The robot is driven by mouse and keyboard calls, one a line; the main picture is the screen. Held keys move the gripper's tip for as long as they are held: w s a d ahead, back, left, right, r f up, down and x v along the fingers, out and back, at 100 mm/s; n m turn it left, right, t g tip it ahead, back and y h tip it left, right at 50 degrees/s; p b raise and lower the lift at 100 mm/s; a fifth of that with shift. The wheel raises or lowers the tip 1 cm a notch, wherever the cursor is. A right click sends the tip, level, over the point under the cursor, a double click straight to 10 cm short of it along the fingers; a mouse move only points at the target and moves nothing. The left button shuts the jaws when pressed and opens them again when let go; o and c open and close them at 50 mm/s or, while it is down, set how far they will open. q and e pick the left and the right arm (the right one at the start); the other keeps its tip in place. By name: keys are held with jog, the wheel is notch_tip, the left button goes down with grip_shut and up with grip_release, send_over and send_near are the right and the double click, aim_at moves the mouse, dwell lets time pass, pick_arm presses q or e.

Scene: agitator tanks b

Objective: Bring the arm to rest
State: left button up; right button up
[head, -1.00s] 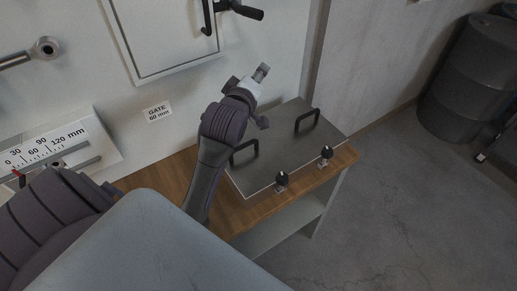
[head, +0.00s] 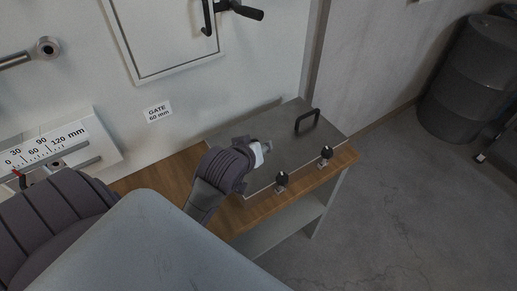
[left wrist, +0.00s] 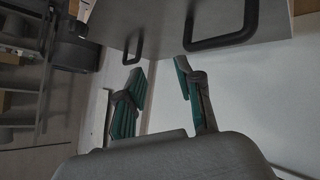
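My left arm comes in from the lower left in the head view, over the wooden bench (head: 165,183). My left gripper (left wrist: 165,98) shows in the left wrist view with its two teal-padded fingers apart and nothing between them. In the head view the gripper is mostly hidden by the wrist, which covers part of the grey lid plate (head: 285,125). One black handle (head: 307,121) of the plate shows clear of the arm; the other is hidden there. Both handles show in the left wrist view, beyond the fingers. My right gripper is in no view.
A wall panel has a hatch with a black lever (head: 242,9), a gate label (head: 157,111) and a millimetre scale (head: 48,143).

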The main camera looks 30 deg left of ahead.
pick_arm(q)
jog(key=shift+s+d+f, duration=0.15)
jog(key=shift+s+f, duration=0.1)
dwell(0.4)
jog(key=s+d+f+m+g+h, duration=0.1)
jog(key=s+d+f+m+g, duration=0.3)
jog(key=s, duration=0.5)
jog(key=s+d+f+m+g+h, duration=0.1)
jog(key=s+d+f+m+g, duration=0.3)
jog(key=s, duration=0.5)
notch_tip(320, 180, down, 31)
jog(key=s+m+b, duration=0.2)
jog(key=s+b, duration=0.1)
jog(key=s+a+f, duration=0.2)
jog(key=s+f, duration=0.6)
jog(key=s+a+f+g+b, duration=0.1)
jog(key=s+f, duration=0.7)
jog(key=f, duration=0.1)
jog(key=shift+a+g, duration=0.3)
jog(key=shift+a, duration=0.1)
